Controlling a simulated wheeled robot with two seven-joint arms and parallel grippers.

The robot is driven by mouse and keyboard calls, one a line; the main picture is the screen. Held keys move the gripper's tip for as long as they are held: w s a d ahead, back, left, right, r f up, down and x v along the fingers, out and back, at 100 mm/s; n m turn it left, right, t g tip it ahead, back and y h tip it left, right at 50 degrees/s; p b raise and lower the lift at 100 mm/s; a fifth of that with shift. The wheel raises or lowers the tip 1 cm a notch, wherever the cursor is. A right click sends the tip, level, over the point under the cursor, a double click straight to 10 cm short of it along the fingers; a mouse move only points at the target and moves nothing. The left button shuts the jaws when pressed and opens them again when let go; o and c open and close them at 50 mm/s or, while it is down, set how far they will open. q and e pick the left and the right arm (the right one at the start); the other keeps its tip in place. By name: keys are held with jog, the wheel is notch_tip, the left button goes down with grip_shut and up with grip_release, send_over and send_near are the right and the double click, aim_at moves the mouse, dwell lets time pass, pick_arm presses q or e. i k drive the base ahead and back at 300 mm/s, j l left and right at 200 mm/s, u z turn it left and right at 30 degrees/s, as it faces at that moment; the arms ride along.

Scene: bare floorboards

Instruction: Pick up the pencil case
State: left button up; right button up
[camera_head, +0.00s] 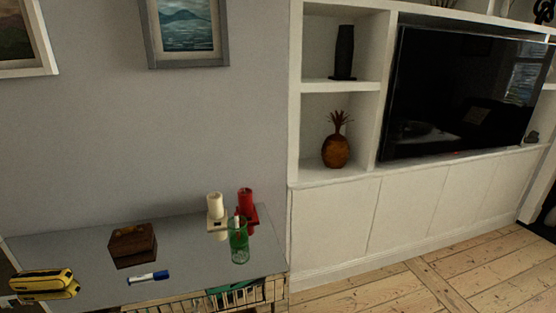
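A yellow and black zipped pouch (43,282), which looks like the pencil case, lies at the left end of the grey-topped table (190,264), near its front edge. A dark reflection of it shows on the shiny top just below it. Neither of my grippers is in the camera_head view, and nothing touches the pouch.
A brown wooden box (133,244), a blue and white marker (148,277), a green glass (239,243), a white candle (215,212) and a red candle (246,208) stand or lie on the table. White shelving (330,215) stands at right. Floorboards (400,290) are clear there.

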aim_at(39, 280)
jog(key=u, duration=1.9)
jog(key=j+z, duration=0.15)
jog(key=z, duration=0.75)
jog(key=j+z, duration=0.3)
jog(key=j, duration=0.25)
jog(key=j+z, duration=0.3)
jog(key=j, duration=0.2)
jog(key=k+j+z, duration=0.15)
jog(key=j+z, duration=0.2)
jog(key=j, duration=0.15)
